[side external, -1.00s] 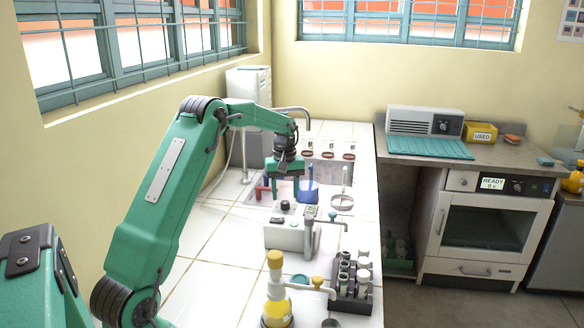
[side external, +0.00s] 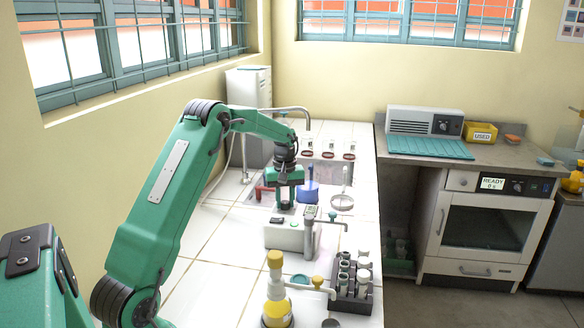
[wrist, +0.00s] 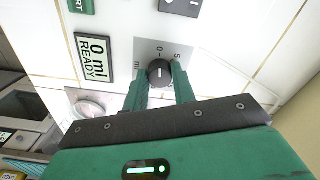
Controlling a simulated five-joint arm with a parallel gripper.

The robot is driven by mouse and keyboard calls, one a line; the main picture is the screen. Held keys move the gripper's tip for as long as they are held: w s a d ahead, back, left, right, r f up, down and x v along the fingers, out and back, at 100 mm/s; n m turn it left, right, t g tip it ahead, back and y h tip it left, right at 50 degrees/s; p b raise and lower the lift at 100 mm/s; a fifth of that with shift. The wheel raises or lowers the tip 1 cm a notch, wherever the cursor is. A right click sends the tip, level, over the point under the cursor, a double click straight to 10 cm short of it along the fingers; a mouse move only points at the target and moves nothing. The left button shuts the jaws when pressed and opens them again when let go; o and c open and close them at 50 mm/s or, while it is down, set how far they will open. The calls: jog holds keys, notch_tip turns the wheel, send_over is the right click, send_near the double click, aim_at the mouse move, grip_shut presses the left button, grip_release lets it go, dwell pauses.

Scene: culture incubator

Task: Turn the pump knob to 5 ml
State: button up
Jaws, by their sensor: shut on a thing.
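The display (wrist: 94,58) reads 0 ml READY. My gripper (side external: 286,203) is down over the pump top. In the wrist view its green fingers (wrist: 158,80) are shut on the knob, one on each side. The fingers hide part of the scale.
A yellow-capped bottle (side external: 275,295) and a tube rack (side external: 352,290) stand in front of the pump. A blue container (side external: 308,192) and a sink lie behind it. A dark switch (wrist: 181,5) and a green START button (wrist: 80,4) are near the display.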

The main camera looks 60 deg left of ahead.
aim_at(285, 202)
jog(key=shift+m, duration=0.4)
jog(key=m, duration=0.9)
dwell(0.4)
jog(key=o, duration=1)
jog(key=shift+r, duration=0.2)
jog(key=shift+r, duration=3.75)
